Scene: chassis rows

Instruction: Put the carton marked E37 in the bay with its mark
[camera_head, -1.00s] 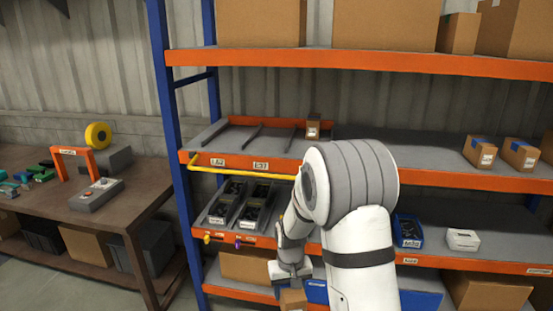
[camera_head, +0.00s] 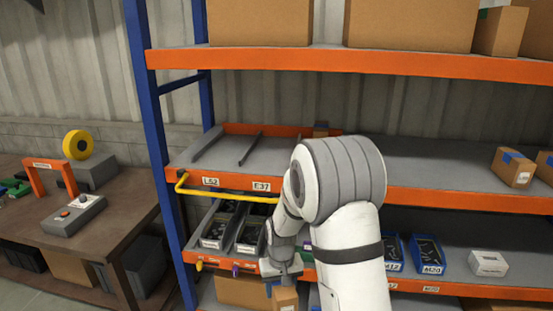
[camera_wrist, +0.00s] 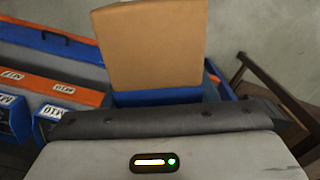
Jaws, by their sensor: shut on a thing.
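My gripper (camera_head: 283,270) is low in front of the rack, below the bay shelf. It is shut on a brown carton (camera_head: 285,298), whose lower part is cut off by the picture's edge. The wrist view shows this carton (camera_wrist: 150,45) close up as a plain brown face above a blue part; no mark on it is readable. The E37 label (camera_head: 262,186) is on the orange front beam of the middle shelf. The bay behind it (camera_head: 270,155), right of a dark divider, looks empty; my arm hides its right side.
A yellow rail (camera_head: 225,195) runs along the beam front. Another bay (camera_head: 222,150) at left looks empty. Cartons (camera_head: 513,168) stand at right. Dark bins (camera_head: 250,233) are below. A workbench (camera_head: 120,215) is at left.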

